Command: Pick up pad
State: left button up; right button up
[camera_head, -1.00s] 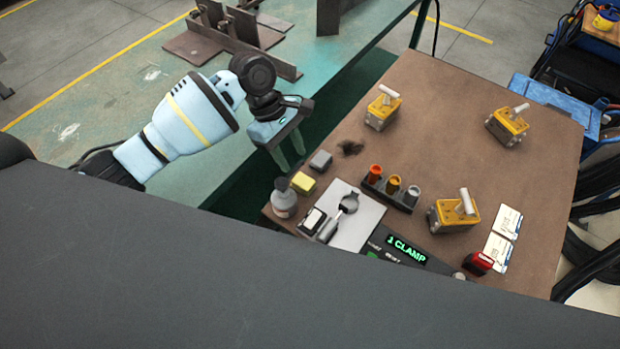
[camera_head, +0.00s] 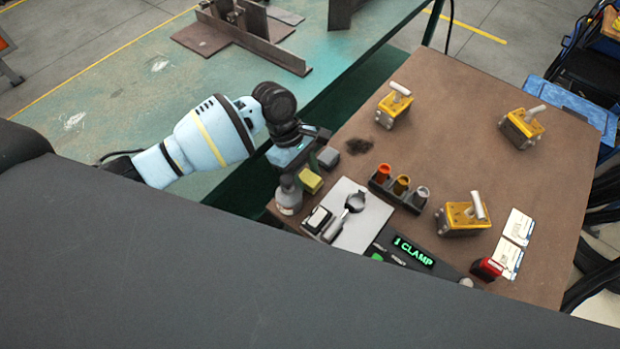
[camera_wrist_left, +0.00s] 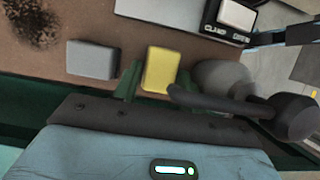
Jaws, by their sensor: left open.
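Two small blocks lie side by side at the near left edge of the brown table: a yellow one (camera_head: 310,181) and a grey one (camera_head: 328,157). No label shows which is the pad. My left gripper (camera_head: 300,160) is open just beside them at the table edge. In the left wrist view the yellow block (camera_wrist_left: 160,70) lies between the two green fingers of the left gripper (camera_wrist_left: 157,78), and the grey block (camera_wrist_left: 93,60) lies left of them. The fingers' contact with the yellow block cannot be told. My right gripper is not in view.
A grey bottle (camera_head: 289,194) stands close to the yellow block; its dark nozzle (camera_wrist_left: 215,102) reaches near the right finger. A white sheet (camera_head: 368,227) holds a small box and a tool. A rack of colored cups (camera_head: 399,187) and several yellow clamp blocks stand farther right.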

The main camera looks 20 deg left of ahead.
aim_at(310, 178)
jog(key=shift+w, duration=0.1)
pick_arm(q)
jog(key=c, duration=0.7)
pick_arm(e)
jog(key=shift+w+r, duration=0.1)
